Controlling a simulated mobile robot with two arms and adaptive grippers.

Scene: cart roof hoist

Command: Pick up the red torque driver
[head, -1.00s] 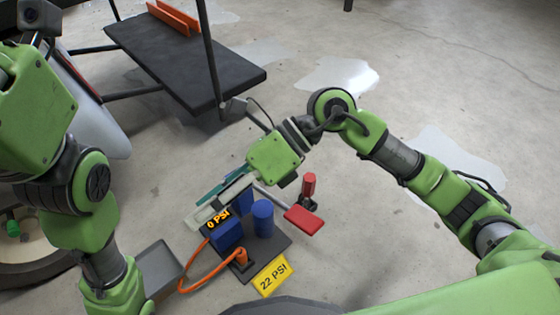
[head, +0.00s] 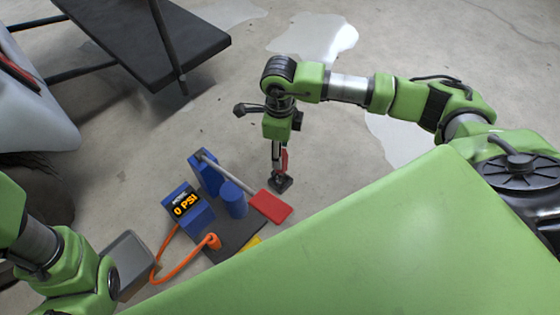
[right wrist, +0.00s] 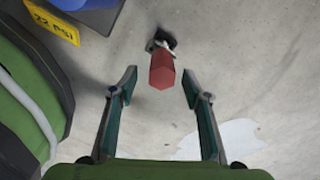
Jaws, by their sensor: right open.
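The red torque driver (right wrist: 162,71) shows in the right wrist view between my right gripper's two fingers, with a gap on either side. It stands upright at a small dark base (right wrist: 163,40) on the floor. In the head view the driver (head: 285,161) is partly hidden by the fingers of my right gripper (head: 279,158), which point down at it from above. My right gripper is open and empty. My left arm shows at the lower left of the head view; its gripper is not visible.
Left of the driver stand a red pedal (head: 271,207), a blue pump with a 0 PSI display (head: 186,205), a blue cylinder (head: 234,200) and an orange hose (head: 172,272). A black platform (head: 135,40) stands at upper left. The floor behind the driver is open.

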